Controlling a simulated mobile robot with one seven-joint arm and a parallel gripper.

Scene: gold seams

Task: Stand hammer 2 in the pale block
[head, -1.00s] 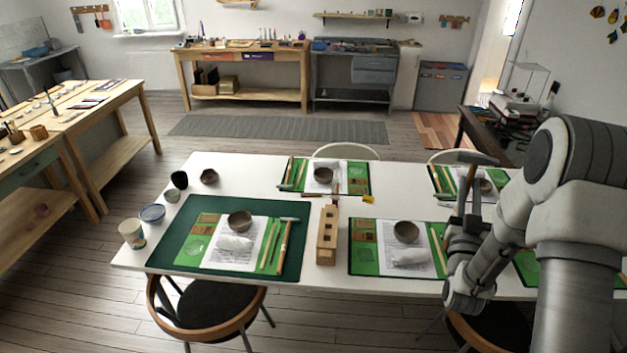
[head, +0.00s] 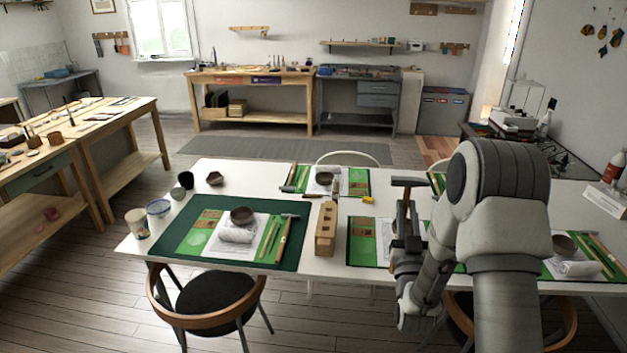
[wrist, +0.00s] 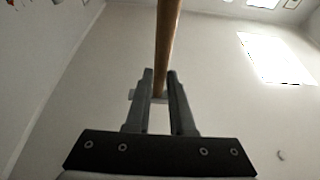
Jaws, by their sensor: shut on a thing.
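My gripper (head: 405,225) is shut on a hammer, which I take to be hammer 2 (head: 408,182), dark head upward. In the wrist view the wooden handle (wrist: 167,40) runs up from between the two fingers (wrist: 160,98). The pale block (head: 325,238) is a long wooden piece with square holes on top, on the white table left of my gripper, clear of it.
A green mat (head: 180,242) with a bowl (head: 242,215) and another hammer (head: 286,236) lies left of the block. Cups stand at the table's left end. A yellow piece (head: 367,199) lies behind the block. A chair (head: 208,300) stands in front.

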